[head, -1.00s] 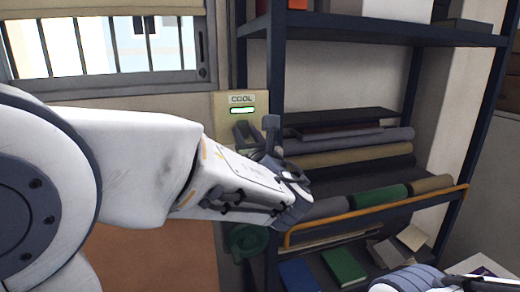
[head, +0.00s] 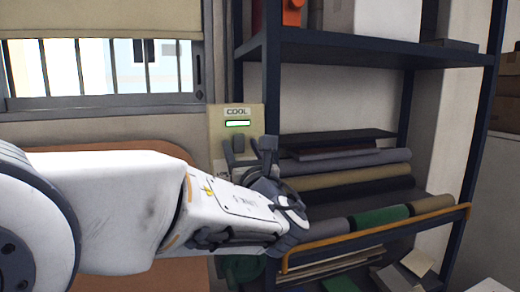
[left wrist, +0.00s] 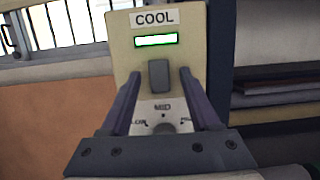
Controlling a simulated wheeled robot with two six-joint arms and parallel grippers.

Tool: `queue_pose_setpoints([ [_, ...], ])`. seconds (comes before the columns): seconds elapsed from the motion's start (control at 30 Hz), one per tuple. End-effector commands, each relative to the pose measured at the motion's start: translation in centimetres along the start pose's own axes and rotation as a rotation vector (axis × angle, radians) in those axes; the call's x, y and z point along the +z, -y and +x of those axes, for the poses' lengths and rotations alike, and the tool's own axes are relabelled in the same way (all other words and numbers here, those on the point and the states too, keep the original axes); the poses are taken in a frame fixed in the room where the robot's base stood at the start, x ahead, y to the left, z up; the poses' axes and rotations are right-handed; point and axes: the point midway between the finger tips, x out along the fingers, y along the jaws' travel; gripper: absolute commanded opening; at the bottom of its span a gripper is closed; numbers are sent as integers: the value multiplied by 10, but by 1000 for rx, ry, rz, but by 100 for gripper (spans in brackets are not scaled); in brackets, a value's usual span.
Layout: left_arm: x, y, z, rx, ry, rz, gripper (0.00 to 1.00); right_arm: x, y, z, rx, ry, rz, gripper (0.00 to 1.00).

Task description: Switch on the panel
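The panel (head: 222,120) is a beige plate on the wall, labelled COOL, between the window and the shelf. Its indicator bar (left wrist: 156,41) glows green. In the left wrist view the panel (left wrist: 122,45) has a grey upright switch (left wrist: 158,76) below the bar. Under it is a dial marked MID, with partly hidden words at its sides. My left gripper (head: 252,148) is open in front of the panel; in the left wrist view its fingers (left wrist: 160,84) stand either side of the switch. I cannot tell whether they touch the panel. My right gripper is out of view.
A dark metal shelf (head: 350,52) stands just right of the panel, with fabric rolls (head: 350,180) on it and an orange rail (head: 385,236) along its front. A barred window (head: 120,75) is at the upper left. An orange-brown surface lies below it.

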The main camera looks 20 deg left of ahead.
Motion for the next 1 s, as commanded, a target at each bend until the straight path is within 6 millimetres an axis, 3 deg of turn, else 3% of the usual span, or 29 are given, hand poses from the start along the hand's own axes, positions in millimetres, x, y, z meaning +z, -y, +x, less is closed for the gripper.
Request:
queue_pose_setpoints([
  [0.27,-1,0,-9,0,0,-3,62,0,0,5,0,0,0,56],
  [0.7,-2,2,-88,-6,0,-3,62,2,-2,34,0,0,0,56],
  [1.0,0,0,-105,0,0,0,62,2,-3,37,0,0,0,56],
])
